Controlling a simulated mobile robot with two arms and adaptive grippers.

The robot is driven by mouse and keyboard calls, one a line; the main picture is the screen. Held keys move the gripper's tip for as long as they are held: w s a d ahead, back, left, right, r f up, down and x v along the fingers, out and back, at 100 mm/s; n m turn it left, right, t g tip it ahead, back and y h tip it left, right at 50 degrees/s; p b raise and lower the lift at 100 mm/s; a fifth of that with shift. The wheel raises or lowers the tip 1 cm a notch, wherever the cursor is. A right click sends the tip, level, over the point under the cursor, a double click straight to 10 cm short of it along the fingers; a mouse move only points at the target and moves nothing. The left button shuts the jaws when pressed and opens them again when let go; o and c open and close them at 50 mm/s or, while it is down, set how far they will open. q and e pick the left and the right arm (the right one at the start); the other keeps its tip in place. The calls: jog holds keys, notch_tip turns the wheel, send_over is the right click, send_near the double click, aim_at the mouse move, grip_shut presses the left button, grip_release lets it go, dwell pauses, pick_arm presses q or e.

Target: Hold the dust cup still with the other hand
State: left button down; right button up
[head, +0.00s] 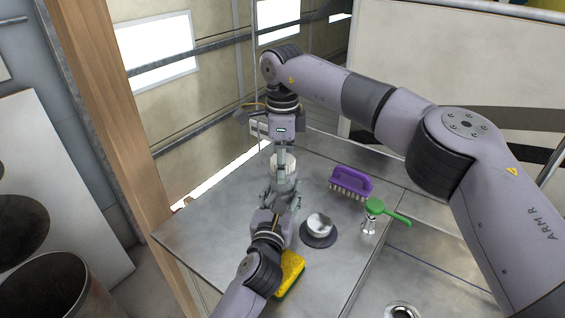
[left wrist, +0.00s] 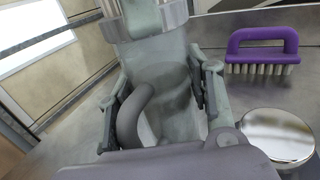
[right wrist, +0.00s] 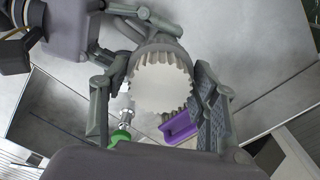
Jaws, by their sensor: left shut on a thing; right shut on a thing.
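The dust cup (left wrist: 172,76) is a translucent grey-green cylinder with a dark grey curved handle (left wrist: 130,112). It stands upright on the metal worktop in the head view, partly hidden by my grippers. My left gripper (left wrist: 163,95) is shut on the cup, one finger on each side, with the handle between them. It also shows low at the cup in the head view (head: 273,205). My right gripper (head: 284,150) is above the cup, pointing down. In the right wrist view its fingers are shut on a pale round pleated filter (right wrist: 165,85). How deep the filter sits in the cup is hidden.
On the metal worktop (head: 215,222), a purple brush (head: 352,182), a green-handled metal fitting (head: 375,207) and a shiny dome on a dark disc (head: 319,225) stand to the right. A yellow sponge (head: 291,270) lies beside my left arm. The worktop's left part is clear.

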jog(key=shift+r, duration=0.15)
dwell(0.6)
jog(key=shift+r, duration=0.95)
jog(key=shift+r, duration=2)
pick_arm(q)
jog(key=c, duration=0.7)
grip_release()
